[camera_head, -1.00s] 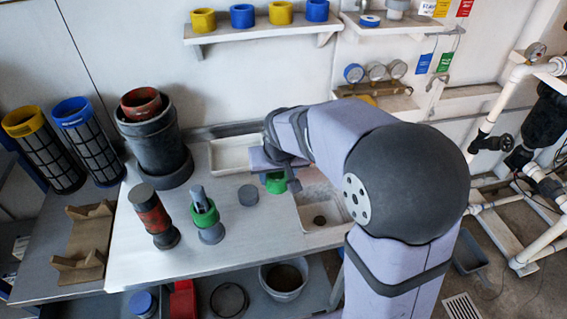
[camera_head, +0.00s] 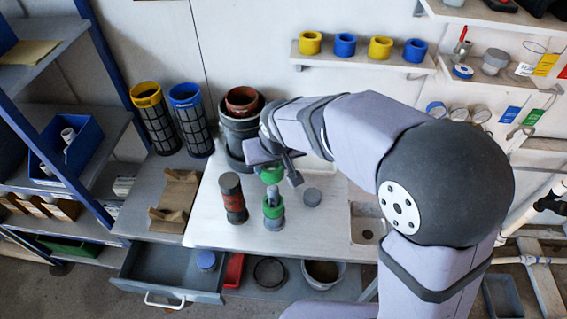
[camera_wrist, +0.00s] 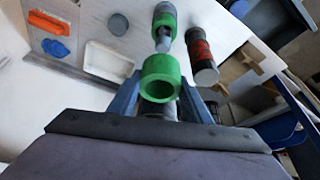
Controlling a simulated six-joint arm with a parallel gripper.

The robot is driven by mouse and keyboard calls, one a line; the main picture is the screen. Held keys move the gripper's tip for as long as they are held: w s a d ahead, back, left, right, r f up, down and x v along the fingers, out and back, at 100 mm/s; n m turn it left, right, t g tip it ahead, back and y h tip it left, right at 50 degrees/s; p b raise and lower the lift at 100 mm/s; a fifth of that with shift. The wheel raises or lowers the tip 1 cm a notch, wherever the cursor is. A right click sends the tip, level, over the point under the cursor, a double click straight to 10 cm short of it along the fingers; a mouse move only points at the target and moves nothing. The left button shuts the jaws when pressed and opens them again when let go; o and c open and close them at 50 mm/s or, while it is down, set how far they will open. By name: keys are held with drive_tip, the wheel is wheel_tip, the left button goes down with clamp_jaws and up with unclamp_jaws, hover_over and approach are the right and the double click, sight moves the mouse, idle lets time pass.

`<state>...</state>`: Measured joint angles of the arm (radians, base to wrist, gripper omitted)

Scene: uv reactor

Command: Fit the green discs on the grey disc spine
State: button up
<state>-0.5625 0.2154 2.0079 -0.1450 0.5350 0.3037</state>
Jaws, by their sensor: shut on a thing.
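My gripper (camera_wrist: 161,92) is shut on a green disc (camera_wrist: 160,78), a thick ring with an open centre. In the head view the held green disc (camera_head: 271,175) is above and just behind the grey disc spine (camera_head: 274,222), apart from it as far as I can tell. The spine stands upright on the bench with another green disc (camera_head: 273,208) around it; the wrist view also shows this disc (camera_wrist: 164,18) and the spine's grey tip (camera_wrist: 164,38). My gripper's fingers partly hide behind the wrist in the head view.
A red and dark cylinder (camera_head: 233,198) stands left of the spine. A small grey round piece (camera_head: 312,196) lies to its right. A large dark vessel (camera_head: 238,130) stands behind. A white tray (camera_wrist: 108,62) and the sink (camera_head: 368,232) are also near.

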drive_tip(key=shift+f, duration=0.2)
drive_tip(key=b, duration=0.4)
hover_over(273, 194)
drive_tip(key=w, duration=0.2)
drive_tip(key=shift+s+f, duration=0.2)
drive_tip(key=shift+f, duration=2.05)
drive_tip(key=shift+f, duration=0.2)
drive_tip(key=shift+f+b, duration=0.35)
drive_tip(key=shift+b, duration=0.05)
drive_tip(key=shift+f+b, duration=2.85)
drive_tip(key=shift+f, duration=0.75)
drive_tip(key=o, duration=1.1)
drive_tip(key=shift+s+r, duration=0.1)
